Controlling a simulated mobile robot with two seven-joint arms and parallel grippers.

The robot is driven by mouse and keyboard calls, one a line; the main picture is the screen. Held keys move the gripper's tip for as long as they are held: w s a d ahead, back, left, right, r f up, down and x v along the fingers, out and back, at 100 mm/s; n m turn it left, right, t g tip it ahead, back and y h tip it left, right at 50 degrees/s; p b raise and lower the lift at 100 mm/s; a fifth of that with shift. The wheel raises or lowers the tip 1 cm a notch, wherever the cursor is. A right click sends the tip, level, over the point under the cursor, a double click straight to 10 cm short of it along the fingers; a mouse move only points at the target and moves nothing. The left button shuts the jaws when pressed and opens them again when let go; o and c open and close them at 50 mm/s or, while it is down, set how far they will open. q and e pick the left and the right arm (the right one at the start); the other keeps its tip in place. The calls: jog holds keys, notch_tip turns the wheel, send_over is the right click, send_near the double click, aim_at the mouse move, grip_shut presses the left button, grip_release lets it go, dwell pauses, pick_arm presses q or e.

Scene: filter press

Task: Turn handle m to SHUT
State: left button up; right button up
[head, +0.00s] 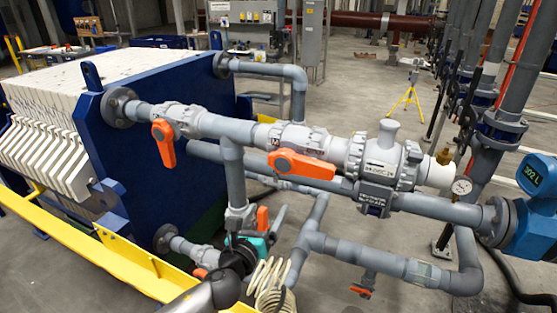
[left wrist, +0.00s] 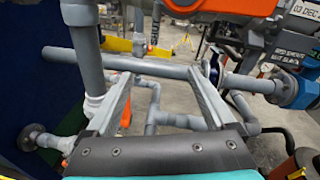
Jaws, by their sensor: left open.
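Two large orange handles sit on the upper grey pipe in the head view. The left handle (head: 164,143) hangs down across its pipe. The right handle (head: 301,164) lies roughly along its pipe, next to a dark red tag. I cannot read for sure which one is marked m. A big orange handle (left wrist: 240,7) fills the top of the left wrist view. My left gripper (head: 260,216), with a teal body, is below the upper pipe, open and apart from the handles. Its two fingers show empty in the left wrist view (left wrist: 160,82). My right gripper is not in view.
A blue press plate (head: 165,135) and a yellow rail (head: 125,265) stand at left. A lower grey pipe (head: 385,262) runs behind my gripper. A blue flow meter (head: 535,225) is at right. A coiled cream hose (head: 270,280) shows beside my left arm.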

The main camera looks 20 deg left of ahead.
pick_arm(q)
notch_tip(320, 180, up, 4)
jog(key=f+m+t+h, duration=0.1)
jog(key=m, duration=0.3)
jog(key=n+b, duration=0.3)
jog(key=n, duration=1.6)
send_near(307, 171)
jog(key=w, duration=1.1)
jog(key=shift+w+d+r+b, duration=0.1)
jog(key=shift+d+b, duration=0.05)
jog(key=shift+b, duration=0.15)
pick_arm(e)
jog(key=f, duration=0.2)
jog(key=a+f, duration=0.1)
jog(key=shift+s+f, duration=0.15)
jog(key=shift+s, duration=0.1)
pick_arm(q)
grip_shut()
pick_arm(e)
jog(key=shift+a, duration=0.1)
pick_arm(q)
jog(key=shift+m, duration=0.3)
